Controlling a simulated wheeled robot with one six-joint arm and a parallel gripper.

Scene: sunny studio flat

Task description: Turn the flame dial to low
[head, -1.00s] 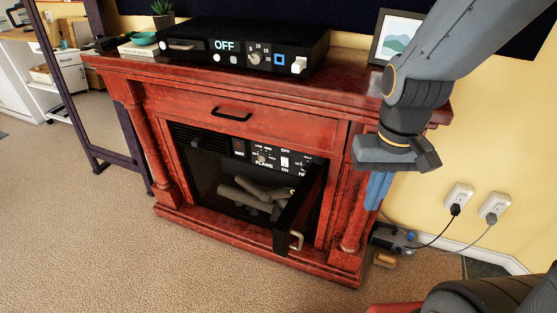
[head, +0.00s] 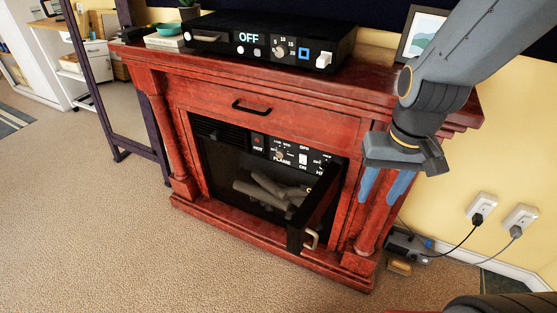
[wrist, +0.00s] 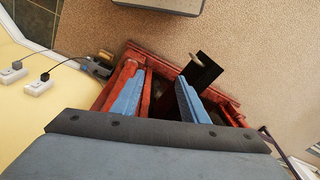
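The flame dial (head: 280,155) is a small knob on the black control panel (head: 318,165) inside the red wooden fireplace (head: 290,120). The word FLAME is printed below it; the knob's exact setting is too small to read. The fireplace's dark door (head: 318,210) stands swung open towards me, its handle (head: 311,239) at the lower edge. My gripper (head: 382,190) is open and empty, pointing down in front of the right column, to the right of the panel and apart from the dial. In the wrist view its blue fingers (wrist: 161,78) are spread; the dial is not distinguishable there.
A black box reading OFF (head: 270,40) and a picture frame (head: 423,33) stand on the mantel. Outlets with plugs (head: 483,206) and a small grey device (head: 405,243) are at the right wall. Carpet (head: 110,240) in front is clear.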

